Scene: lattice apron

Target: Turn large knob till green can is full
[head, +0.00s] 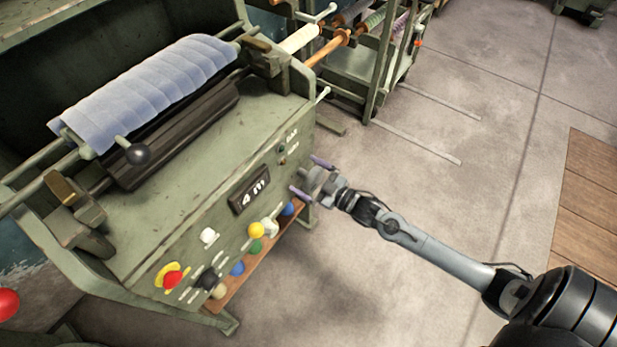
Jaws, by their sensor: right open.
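A green machine (180,235) fills the left of the head view. On its front panel are a black knob (207,278), a white knob (208,236), and a red button (172,280) on a yellow plate. I cannot tell which part is the large knob, and I see no clear green can. My right gripper (311,178) is open and empty, in front of the panel's right end, its two purple-tipped fingers apart. I cannot tell whether it touches the panel. My left gripper is out of view.
Several coloured round things, including yellow (257,230) and green (255,246), line the lower front. A rack (365,65) stands behind. The floor at right is open.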

